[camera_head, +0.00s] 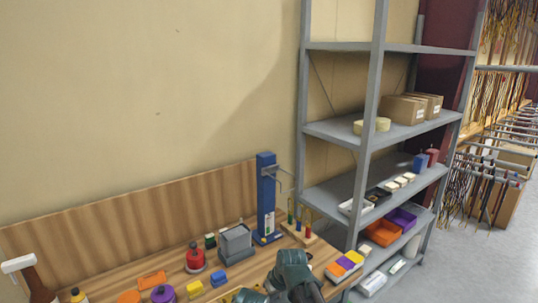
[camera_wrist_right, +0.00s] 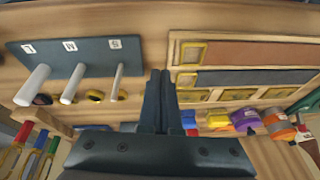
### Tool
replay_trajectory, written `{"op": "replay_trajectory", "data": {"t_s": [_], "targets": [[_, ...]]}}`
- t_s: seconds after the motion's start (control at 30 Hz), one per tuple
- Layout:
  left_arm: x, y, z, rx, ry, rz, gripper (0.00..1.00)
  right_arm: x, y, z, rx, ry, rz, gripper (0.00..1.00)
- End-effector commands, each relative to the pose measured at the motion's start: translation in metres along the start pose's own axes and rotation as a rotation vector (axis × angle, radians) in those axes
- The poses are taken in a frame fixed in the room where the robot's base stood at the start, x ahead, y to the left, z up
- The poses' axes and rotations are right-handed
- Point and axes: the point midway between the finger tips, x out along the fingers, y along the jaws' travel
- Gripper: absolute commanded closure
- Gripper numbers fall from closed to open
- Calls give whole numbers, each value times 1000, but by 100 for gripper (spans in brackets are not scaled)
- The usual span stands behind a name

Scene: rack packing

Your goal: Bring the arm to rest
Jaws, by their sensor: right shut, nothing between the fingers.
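My right gripper (camera_wrist_right: 160,74) shows in the right wrist view with its two dark fingers pressed together and nothing between them. It is above the wooden workbench, between a dark peg board (camera_wrist_right: 75,58) and a wooden divided tray (camera_wrist_right: 188,36). In the head view, part of my right arm (camera_head: 291,272) shows at the bottom edge, over the front of the workbench (camera_head: 110,285). Its fingertips cannot be made out there. My left arm and gripper are in neither view.
Near my arm stand a blue post with metal hooks (camera_head: 266,200), a grey box (camera_head: 236,241), a red round item (camera_head: 195,257) and a purple one (camera_head: 163,293). A grey metal shelf rack (camera_head: 369,130) stands right of the workbench. Open floor (camera_head: 475,265) lies beyond it.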

Motion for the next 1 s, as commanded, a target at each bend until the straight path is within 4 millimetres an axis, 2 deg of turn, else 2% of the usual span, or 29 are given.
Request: {"op": "replay_trajectory", "data": {"t_s": [0.03, 0.1, 0.2, 0.33, 0.4, 0.5, 1.0], "targets": [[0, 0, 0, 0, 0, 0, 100, -8, -19, 43, 21, -70, 18, 100], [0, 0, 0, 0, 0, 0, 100, -16, -32, 83, 60, -160, 53, 100], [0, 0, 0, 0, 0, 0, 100, -28, -44, 129, 113, -262, 107, 100], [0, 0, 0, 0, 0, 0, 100, -40, -52, 168, 164, -347, 168, 100], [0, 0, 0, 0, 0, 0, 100, -45, -54, 179, 181, -372, 188, 100], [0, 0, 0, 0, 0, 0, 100, -47, -54, 186, 193, -388, 204, 100], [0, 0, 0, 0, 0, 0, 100, -47, -54, 185, 194, -388, 203, 100]]}}
